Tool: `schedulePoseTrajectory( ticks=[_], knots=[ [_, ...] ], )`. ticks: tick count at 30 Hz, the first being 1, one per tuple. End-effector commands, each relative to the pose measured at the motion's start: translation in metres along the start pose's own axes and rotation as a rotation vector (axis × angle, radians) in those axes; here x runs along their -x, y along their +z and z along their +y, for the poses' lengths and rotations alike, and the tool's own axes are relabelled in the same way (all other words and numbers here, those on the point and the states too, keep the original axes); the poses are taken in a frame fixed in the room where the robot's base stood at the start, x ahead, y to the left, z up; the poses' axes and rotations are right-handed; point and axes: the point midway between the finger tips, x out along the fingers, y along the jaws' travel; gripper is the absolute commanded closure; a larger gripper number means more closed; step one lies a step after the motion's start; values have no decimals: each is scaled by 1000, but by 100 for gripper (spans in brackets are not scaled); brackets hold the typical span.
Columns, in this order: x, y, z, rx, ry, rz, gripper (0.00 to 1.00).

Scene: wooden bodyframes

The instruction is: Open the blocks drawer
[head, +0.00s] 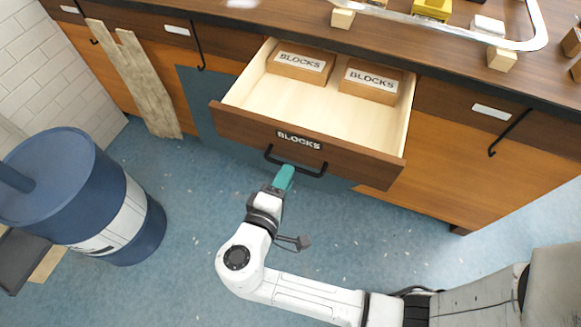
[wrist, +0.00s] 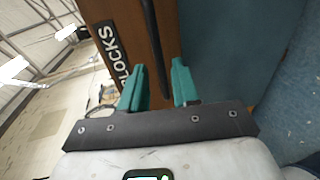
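The blocks drawer (head: 300,140) is pulled well out of the wooden cabinet in the head view. Its front bears a BLOCKS label (head: 299,140) and a black bar handle (head: 296,170). Two cardboard boxes marked BLOCKS lie inside, toward the back. My gripper (head: 287,171), with teal fingers, is at the handle. In the wrist view, my gripper (wrist: 158,66) is open, with a finger on each side of the black handle (wrist: 152,40). A gap shows between the handle and the fingers. The BLOCKS label (wrist: 110,48) is to the left of the fingers.
A blue and white barrel (head: 80,190) stands on the floor at left. A wooden plank (head: 145,85) leans on the cabinet. The countertop (head: 390,35) above holds small wooden and yellow blocks. The blue floor in front of the drawer is clear apart from my arm.

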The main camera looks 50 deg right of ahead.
Motion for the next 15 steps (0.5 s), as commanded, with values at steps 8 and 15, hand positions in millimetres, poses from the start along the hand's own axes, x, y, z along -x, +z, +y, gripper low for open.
schedulePoseTrajectory(
  ticks=[8,15],
  knots=[
    [47,-1,0,0,-1,3,69],
    [61,0,0,0,-1,1,69]
  ],
)
